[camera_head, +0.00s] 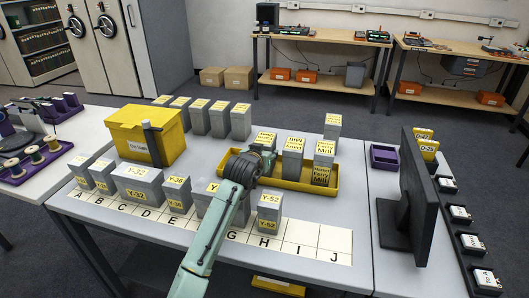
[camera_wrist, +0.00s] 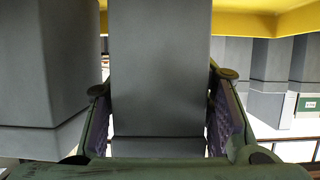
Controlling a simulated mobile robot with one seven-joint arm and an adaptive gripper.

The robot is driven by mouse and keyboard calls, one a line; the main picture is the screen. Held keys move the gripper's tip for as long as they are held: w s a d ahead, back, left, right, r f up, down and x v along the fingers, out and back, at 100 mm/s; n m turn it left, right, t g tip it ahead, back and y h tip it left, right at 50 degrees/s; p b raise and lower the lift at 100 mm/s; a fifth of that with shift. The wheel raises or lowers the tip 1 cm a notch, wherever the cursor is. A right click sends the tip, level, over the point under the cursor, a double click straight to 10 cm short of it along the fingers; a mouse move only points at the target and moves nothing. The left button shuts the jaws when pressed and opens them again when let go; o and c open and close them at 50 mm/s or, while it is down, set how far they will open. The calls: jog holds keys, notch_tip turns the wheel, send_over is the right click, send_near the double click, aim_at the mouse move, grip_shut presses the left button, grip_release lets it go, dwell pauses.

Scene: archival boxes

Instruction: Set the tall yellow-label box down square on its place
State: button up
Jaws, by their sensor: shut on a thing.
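My gripper (camera_head: 262,158) is over the left end of the yellow tray (camera_head: 225,170) in the head view. It is shut on a tall grey box (camera_head: 264,138) whose yellow label shows above the gripper; my arm hides its lower part. In the wrist view, the box (camera_wrist: 158,65) fills the gap between the two fingers (camera_wrist: 160,125) and looks straight between them. Whether its base touches the tray cannot be told.
Two yellow-label boxes (camera_head: 292,157) (camera_head: 324,160) stand right of the held one. Several grey boxes (camera_head: 138,187) stand on the strip; one (camera_head: 269,208) is near G and H. A yellow bin (camera_head: 140,140) stands left, a monitor (camera_head: 420,195) right. More grey boxes (camera_head: 218,120) stand behind.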

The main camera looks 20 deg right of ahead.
jog(key=shift+f, duration=0.15)
jog(key=o, duration=1.6)
